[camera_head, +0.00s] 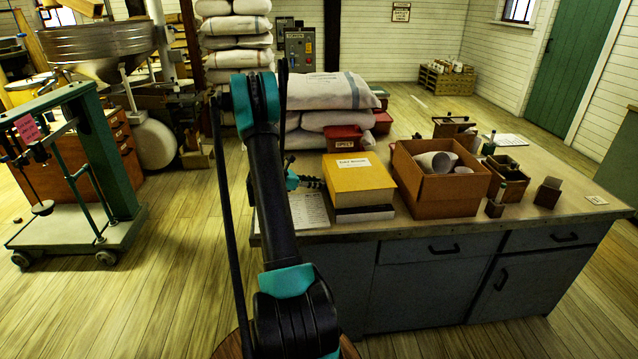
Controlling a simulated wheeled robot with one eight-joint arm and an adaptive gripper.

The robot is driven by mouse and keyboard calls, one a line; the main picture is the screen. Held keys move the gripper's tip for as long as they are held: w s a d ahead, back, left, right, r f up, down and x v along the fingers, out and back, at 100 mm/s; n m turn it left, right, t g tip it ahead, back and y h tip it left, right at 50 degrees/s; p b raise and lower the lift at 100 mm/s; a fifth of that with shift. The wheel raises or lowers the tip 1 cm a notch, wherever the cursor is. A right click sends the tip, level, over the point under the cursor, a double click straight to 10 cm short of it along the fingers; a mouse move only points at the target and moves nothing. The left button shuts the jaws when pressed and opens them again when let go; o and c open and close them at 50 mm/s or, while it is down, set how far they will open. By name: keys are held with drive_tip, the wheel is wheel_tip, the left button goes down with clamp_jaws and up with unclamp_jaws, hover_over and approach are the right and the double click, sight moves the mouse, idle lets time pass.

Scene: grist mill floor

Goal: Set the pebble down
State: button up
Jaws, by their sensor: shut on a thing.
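My gripper (312,183) shows small and dark just right of my arm, at the left end of the counter (333,232). It is over or near a printed sheet (308,210); I cannot tell its height above it. My arm hides part of the gripper. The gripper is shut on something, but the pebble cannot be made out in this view.
A yellow book (358,176) on a darker one stands right of my gripper. Beyond are a red box (343,138) and stacked sacks (330,92). A cardboard box (440,200) with paper rolls and small wooden boxes fill the counter's middle. A platform scale (75,228) stands left.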

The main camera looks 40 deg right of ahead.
drive_tip(key=shift+f, duration=0.2)
drive_tip(key=o, duration=0.6)
drive_tip(key=shift+o, duration=0.2)
drive_tip(key=shift+r, duration=0.15)
